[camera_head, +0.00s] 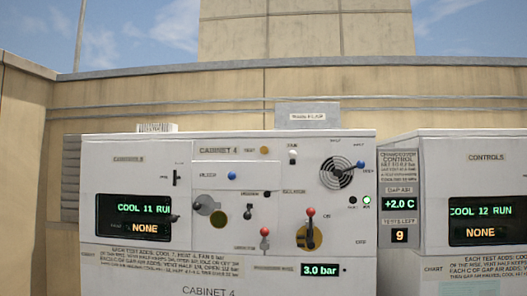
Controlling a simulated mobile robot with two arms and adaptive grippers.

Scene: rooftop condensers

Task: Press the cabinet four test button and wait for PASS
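Cabinet 4 (219,262) is a pale grey cabinet with a control panel, filling the middle of the head view. A small amber round button (264,150) sits at the panel's top, right of the "CABINET 4" label (219,150); its own small label is too blurred to read surely. No PASS text shows. Neither gripper is in view.
The panel also bears a blue knob (232,176), red-tipped levers (310,212), a round fan grille (336,172) and a "3.0 bar" readout (320,270). A second cabinet (485,185) stands at right, beside a readout of 9 (399,235). A beige wall (400,90) closes the back.

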